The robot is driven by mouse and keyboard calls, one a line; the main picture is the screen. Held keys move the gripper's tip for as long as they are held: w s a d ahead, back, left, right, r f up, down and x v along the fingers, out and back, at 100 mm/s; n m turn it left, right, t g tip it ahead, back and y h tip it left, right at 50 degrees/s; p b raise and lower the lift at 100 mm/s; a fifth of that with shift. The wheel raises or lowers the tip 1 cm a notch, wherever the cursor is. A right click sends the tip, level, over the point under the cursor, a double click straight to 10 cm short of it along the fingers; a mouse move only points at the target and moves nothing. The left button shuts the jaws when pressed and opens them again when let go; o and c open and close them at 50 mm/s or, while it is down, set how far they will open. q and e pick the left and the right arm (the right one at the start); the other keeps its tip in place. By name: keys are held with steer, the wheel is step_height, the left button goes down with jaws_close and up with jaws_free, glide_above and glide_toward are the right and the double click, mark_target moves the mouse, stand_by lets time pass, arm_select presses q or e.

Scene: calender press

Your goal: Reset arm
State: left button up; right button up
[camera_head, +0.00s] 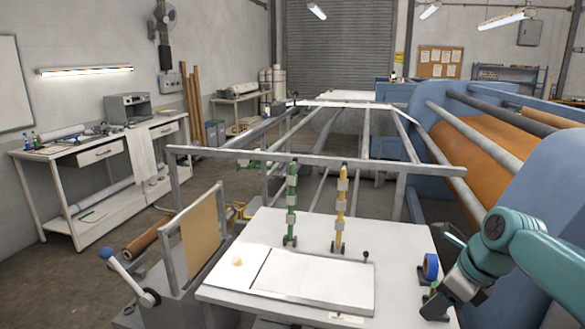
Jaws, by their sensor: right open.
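My right arm comes in from the right edge, teal and grey, bent downward. My right gripper (436,304) is at its end, low over the right front edge of the white work table (390,245). Its jaws are small and dark here; they are open, and I see nothing held. A blue roll (430,266) stands on the table just behind it. My left arm and gripper are not in view.
A flat white board (315,280) lies on the table, with a small pale lump (238,261) to its left. Green (291,205) and yellow (340,210) upright fixtures stand behind. A blue-knobbed lever (125,272) is left. The blue press with rollers (470,145) is right.

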steer(key=s+a+f+n+g, duration=0.2)
steer(key=s+a+f, duration=0.15)
steer(key=f, duration=0.65)
steer(key=s+a+f+n+g+y, duration=0.1)
steer(key=s+a+f+g, duration=0.3)
steer(key=f, duration=0.6)
steer(key=s+a+f+n, duration=0.25)
steer(key=s+f, duration=0.25)
steer(key=f, duration=0.5)
steer(key=s+a+f+n+t, duration=0.1)
steer(key=s+a+f+n, duration=0.2)
steer(key=n, duration=0.7)
steer(key=s+a+f+n+t, duration=0.2)
steer(key=s+f+n, duration=0.4)
steer(key=s+n, duration=0.4)
steer(key=shift+s+a+f, duration=0.35)
steer(key=shift+s+a, duration=0.1)
steer(key=shift+a, duration=0.3)
steer(key=shift+c, duration=0.4)
